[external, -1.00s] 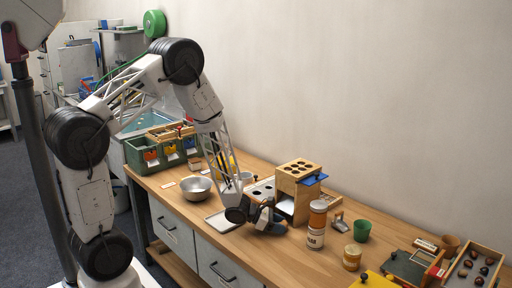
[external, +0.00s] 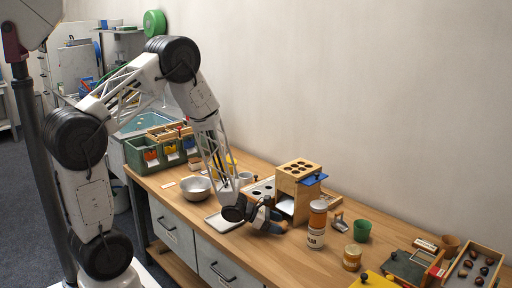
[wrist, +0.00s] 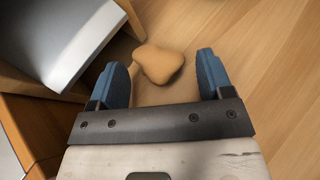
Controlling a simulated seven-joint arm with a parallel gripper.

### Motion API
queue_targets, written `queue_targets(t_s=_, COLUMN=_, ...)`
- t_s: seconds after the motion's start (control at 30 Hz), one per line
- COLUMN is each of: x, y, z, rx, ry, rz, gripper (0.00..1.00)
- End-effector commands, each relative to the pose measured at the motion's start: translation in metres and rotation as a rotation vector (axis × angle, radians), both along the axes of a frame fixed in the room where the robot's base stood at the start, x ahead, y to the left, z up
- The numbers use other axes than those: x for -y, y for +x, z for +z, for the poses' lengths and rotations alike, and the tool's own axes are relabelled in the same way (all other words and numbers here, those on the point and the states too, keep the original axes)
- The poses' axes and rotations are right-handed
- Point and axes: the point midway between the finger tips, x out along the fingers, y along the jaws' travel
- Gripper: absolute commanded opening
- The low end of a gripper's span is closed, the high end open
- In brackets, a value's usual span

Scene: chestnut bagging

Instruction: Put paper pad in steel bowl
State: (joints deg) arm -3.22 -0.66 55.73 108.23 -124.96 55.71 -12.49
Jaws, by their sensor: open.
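A tan, lumpy pad (wrist: 158,63), which looks like the paper pad, lies on the wooden bench just beyond and partly between my fingertips in the wrist view. A small tan part of it (external: 284,226) shows beside my fingers in the external view. My gripper (wrist: 162,68) is open, with a blue finger on each side and a gap around the pad. In the external view my gripper (external: 270,222) is low over the bench, in front of the wooden box. The steel bowl (external: 196,190) stands upright farther left on the bench, clear of my gripper.
A wooden box with holes in its top (external: 299,178) stands close behind my gripper. A pale flat tray (external: 221,224) lies between gripper and bowl.

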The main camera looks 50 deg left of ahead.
Motion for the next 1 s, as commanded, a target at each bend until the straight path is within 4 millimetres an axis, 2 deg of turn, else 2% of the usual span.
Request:
queue_targets(t_s=0.6, x=-0.054, y=-0.054, z=0.034, rx=0.0, ry=0.0, rz=0.003, gripper=0.73)
queue_targets(t_s=1.0, x=-0.068, y=-0.069, z=0.042, rx=0.0, ry=0.0, rz=0.001, gripper=0.73)
